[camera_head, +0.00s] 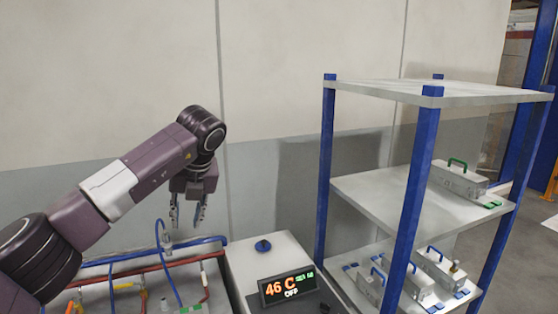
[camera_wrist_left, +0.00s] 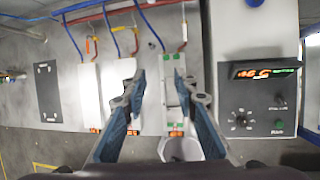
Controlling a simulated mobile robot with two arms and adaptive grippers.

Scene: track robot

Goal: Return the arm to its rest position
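My left arm comes in from the left in the head view, bent at the elbow. Its gripper (camera_head: 187,212) points down above the pipework bench, with its two fingers apart and nothing between them. In the left wrist view the same gripper (camera_wrist_left: 153,90) shows two separated fingers with an empty gap, over the panel with pale modules and cables. I cannot tell its exact height above the panel. My right arm and gripper do not show in either view.
A control box with a lit display (camera_head: 288,288) reading 46 C stands right of the bench. A shelf rack with blue posts (camera_head: 412,190) holds metal cases with handles, one with a green handle (camera_head: 457,180). Blue hoses (camera_head: 150,252) and red pipes (camera_head: 135,282) run below the gripper. A wall stands behind.

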